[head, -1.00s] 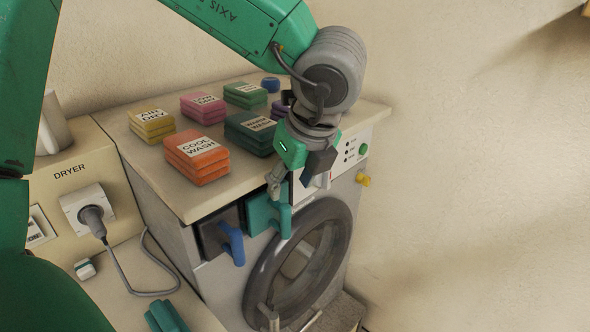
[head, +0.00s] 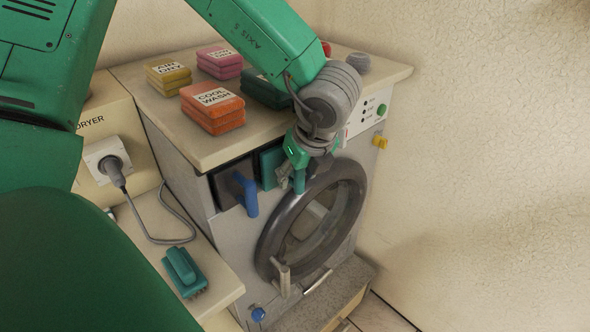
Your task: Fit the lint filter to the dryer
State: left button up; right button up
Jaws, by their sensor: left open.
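The dryer (head: 230,240) stands against the wall, its front facing right and towards me. A teal panel (head: 269,167) with an upright teal handle (head: 299,182), apparently the lint filter, sits at the upper front, right of a dark panel (head: 228,182) with a blue handle (head: 247,194). I cannot tell how deep the teal panel sits. My left gripper (head: 289,178) is open, pointing down at the teal handle. Its fingers are beside or around the handle; contact is unclear. The arm hides part of the dryer front. My right gripper is not in view.
Labelled stacks, including an orange one (head: 212,113), stand on the dryer top. The round door (head: 267,235) is below the gripper. A plugged-in cord (head: 160,238) and a teal brush (head: 184,271) are on the lower left counter. The right side is bare wall.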

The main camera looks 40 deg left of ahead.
pick_arm(q)
jog(key=shift+d+r, duration=0.15)
jog(key=shift+d, duration=0.25)
jog(key=shift+c, duration=0.8)
jog(key=shift+d+r, duration=0.1)
jog(key=shift+d, duration=0.3)
grip_shut()
jog(key=shift+s+a+f, duration=0.15)
jog(key=shift+a+f, duration=0.1)
jog(key=shift+a, duration=0.3)
jog(key=shift+d+f, duration=0.1)
jog(key=shift+d, duration=0.15)
jog(key=d, duration=0.6)
jog(key=shift+d+r, duration=0.2)
jog(key=shift+s+d, duration=0.15)
jog(key=shift+d, duration=0.05)
jog(key=d, duration=0.7)
jog(key=shift+s, duration=0.35)
